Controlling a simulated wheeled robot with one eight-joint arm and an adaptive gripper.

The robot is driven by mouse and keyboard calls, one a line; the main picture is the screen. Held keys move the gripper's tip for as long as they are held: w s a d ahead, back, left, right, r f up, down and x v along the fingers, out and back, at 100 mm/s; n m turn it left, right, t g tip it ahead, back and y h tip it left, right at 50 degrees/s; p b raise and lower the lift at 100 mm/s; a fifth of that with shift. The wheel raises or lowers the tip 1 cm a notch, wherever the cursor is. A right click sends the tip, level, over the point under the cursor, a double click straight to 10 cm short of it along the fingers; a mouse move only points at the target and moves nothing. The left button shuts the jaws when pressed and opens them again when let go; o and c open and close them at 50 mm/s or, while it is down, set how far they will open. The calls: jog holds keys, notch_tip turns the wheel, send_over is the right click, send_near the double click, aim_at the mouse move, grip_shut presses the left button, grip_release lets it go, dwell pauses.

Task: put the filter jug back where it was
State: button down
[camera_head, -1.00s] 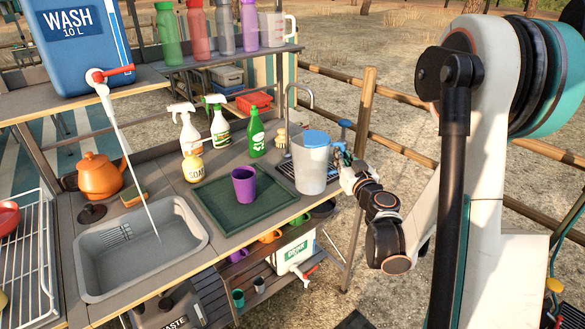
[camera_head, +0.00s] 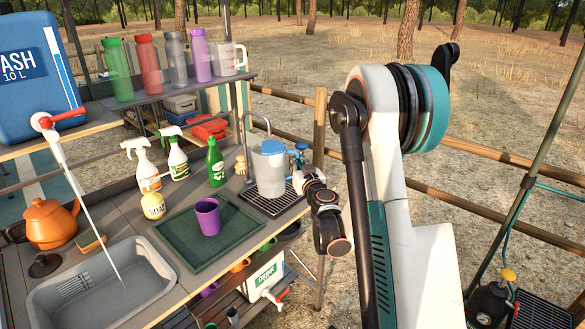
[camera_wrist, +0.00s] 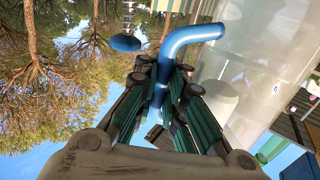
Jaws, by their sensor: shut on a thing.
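The filter jug (camera_head: 270,172) is clear with a blue lid. It stands upright at the black slatted drip grid (camera_head: 262,205) by the thin tap. I cannot tell whether its base touches the grid. My gripper (camera_head: 299,179) is at the jug's right side, shut on its blue handle. In the wrist view the blue handle (camera_wrist: 190,38) runs down between the fingers of my gripper (camera_wrist: 160,100), with the clear jug wall (camera_wrist: 265,60) to the right.
A purple cup (camera_head: 207,217) stands on the green mat (camera_head: 180,235) left of the grid. A green bottle (camera_head: 215,163), spray bottles and a brush stand behind. The shelf above holds several bottles and a measuring jug (camera_head: 229,60). A wooden fence runs behind.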

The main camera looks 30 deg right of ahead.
jog(key=w+f+b, duration=0.1)
jog(key=w, duration=0.1)
jog(key=w+d+f+b, duration=0.1)
jog(key=w+f, duration=0.1)
jog(key=shift+f+b, duration=0.2)
jog(key=shift+b, duration=0.15)
dwell(0.3)
jog(key=c, duration=2.1)
grip_release()
jog(key=shift+f, duration=0.1)
jog(key=o, duration=0.4)
jog(key=shift+o, duration=0.2)
jog(key=shift+a, duration=0.1)
